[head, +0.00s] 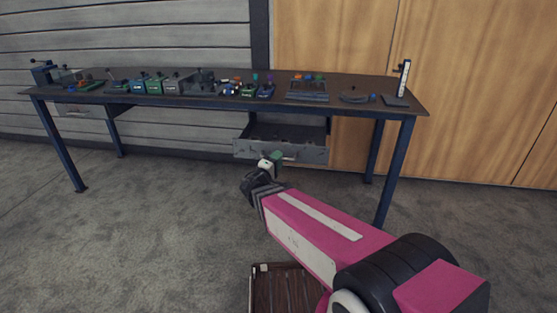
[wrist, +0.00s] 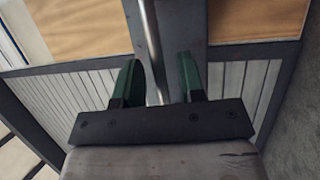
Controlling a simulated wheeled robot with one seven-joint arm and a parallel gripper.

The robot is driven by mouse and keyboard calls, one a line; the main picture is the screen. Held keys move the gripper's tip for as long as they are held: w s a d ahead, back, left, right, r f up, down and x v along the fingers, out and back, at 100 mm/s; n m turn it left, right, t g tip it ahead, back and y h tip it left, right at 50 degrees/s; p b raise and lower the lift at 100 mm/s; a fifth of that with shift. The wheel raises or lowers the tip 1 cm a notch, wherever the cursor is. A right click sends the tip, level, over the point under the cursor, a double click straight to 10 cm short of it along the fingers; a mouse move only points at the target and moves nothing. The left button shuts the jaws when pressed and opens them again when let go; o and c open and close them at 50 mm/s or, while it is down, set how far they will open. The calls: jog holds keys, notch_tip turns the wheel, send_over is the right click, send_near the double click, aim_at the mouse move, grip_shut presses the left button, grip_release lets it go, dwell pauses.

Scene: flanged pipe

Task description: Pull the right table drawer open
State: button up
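The right table drawer (head: 258,150) is a grey metal box under the dark workbench. In the head view it stands out from the frame, and its inside shows. Whether a finger touches the bar is unclear. The grey drawer front (wrist: 182,35) lies beyond it.
The workbench (head: 330,108) holds several small parts, bins and tools. A left drawer (head: 82,111) hangs under its other end. The table's front right leg (head: 396,170) stands right of the drawer. The carpet (head: 150,220) left of my arm is clear.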

jog(key=v, duration=1)
jog(key=s+d+f+m+g+y, duration=0.2)
jog(key=d+f+m+g+y, duration=0.3)
jog(key=d+g, duration=0.3)
jog(key=s+d+f+m+g+y, duration=0.3)
jog(key=d+f+g+y, duration=0.3)
jog(key=d, duration=0.5)
jog(key=shift+f+m+g+y, duration=0.4)
jog(key=shift+f+m+g, duration=0.45)
jog(key=shift+g, duration=0.25)
jog(key=shift+o, duration=0.4)
jog(key=shift+d, duration=0.1)
